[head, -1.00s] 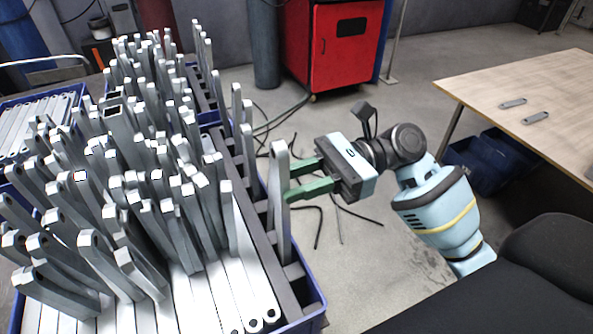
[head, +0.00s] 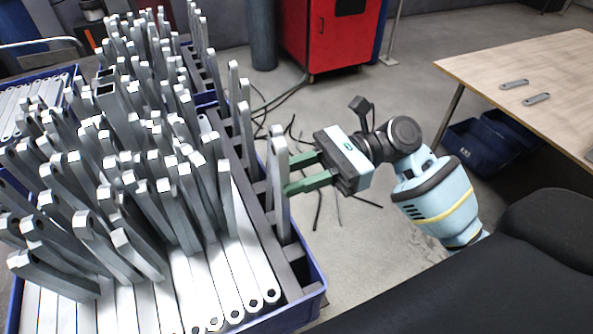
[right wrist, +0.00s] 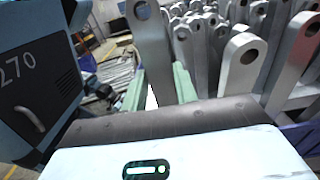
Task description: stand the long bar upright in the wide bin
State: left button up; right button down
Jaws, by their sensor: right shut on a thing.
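A long grey bar (head: 281,205) with a hole near its top stands nearly upright at the right edge of the wide blue bin (head: 303,312). Its lower end is down in the dark slotted strip along that edge; whether it touches the bottom is hidden. My right gripper (head: 290,173) reaches in from the right with its green fingers shut on the bar. In the right wrist view the bar (right wrist: 150,45) rises between the two green fingers. My left gripper is not in view.
Many upright and leaning bars (head: 150,200) crowd the bin left of the held bar. Other upright bars (head: 243,125) stand farther along the slotted strip (head: 262,225). A wooden table (head: 545,75) with two small brackets is at right. Cables lie on the open floor.

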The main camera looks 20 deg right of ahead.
jog(key=c, duration=1)
grip_release()
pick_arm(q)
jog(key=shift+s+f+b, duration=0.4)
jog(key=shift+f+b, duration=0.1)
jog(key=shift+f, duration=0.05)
pick_arm(e)
jog(key=d, duration=0.8)
jog(key=shift+w, duration=0.15)
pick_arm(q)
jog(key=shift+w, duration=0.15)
pick_arm(e)
jog(key=shift+a, duration=0.1)
jog(key=shift+r, duration=0.1)
